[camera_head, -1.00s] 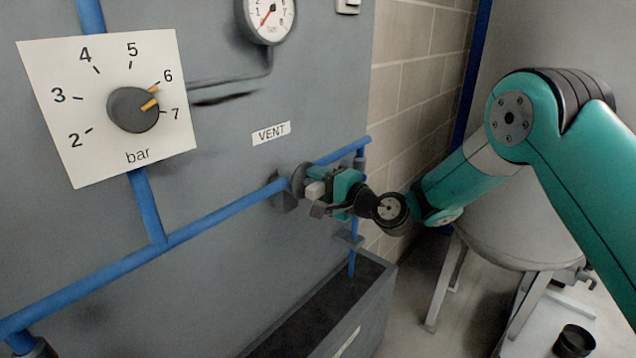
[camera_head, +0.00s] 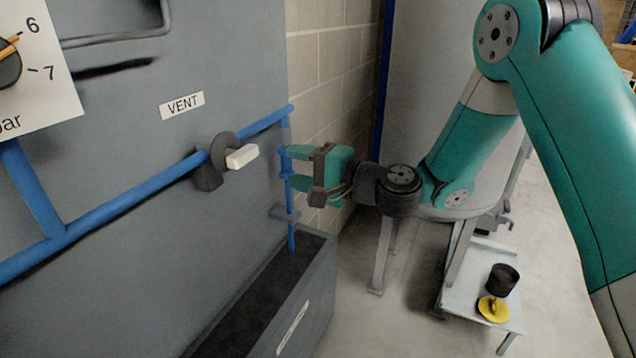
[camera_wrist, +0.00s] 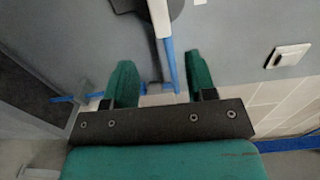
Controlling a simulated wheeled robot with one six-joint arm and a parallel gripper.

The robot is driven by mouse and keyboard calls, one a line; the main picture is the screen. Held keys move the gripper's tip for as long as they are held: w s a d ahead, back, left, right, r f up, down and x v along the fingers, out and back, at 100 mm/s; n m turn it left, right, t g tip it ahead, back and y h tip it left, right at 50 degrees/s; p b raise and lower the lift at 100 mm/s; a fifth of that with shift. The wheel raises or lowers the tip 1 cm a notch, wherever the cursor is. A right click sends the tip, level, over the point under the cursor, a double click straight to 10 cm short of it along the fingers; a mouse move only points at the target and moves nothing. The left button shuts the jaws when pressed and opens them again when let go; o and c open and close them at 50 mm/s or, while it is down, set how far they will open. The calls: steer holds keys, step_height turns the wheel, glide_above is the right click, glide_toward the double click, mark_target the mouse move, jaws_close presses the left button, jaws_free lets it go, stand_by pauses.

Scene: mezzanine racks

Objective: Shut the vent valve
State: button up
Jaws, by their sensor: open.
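The vent valve (camera_head: 214,170) is a dark grey round body on the blue pipe, below the VENT label (camera_head: 182,105). Its cream bar handle (camera_head: 243,156) sticks out at the front; I cannot tell its exact angle to the pipe. My gripper (camera_head: 288,168) is open and empty, to the right of the handle and apart from it, close to the blue downpipe. In the wrist view, the open gripper (camera_wrist: 160,78) has a finger on each side of the blue pipe (camera_wrist: 171,65) in the picture. The handle (camera_wrist: 160,18) shows at the top, beyond the fingertips.
A grey trough (camera_head: 318,290) stands below the downpipe. A pressure dial plate (camera_head: 45,85) is at the left edge. A grey tank stands behind my arm. A low stand (camera_head: 465,290) holds a black cup (camera_head: 503,280) and a yellow object (camera_head: 493,309).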

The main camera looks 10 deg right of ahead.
steer(key=b+v, duration=0.2)
steer(key=v, duration=0.2)
steer(key=shift+a, duration=0.1)
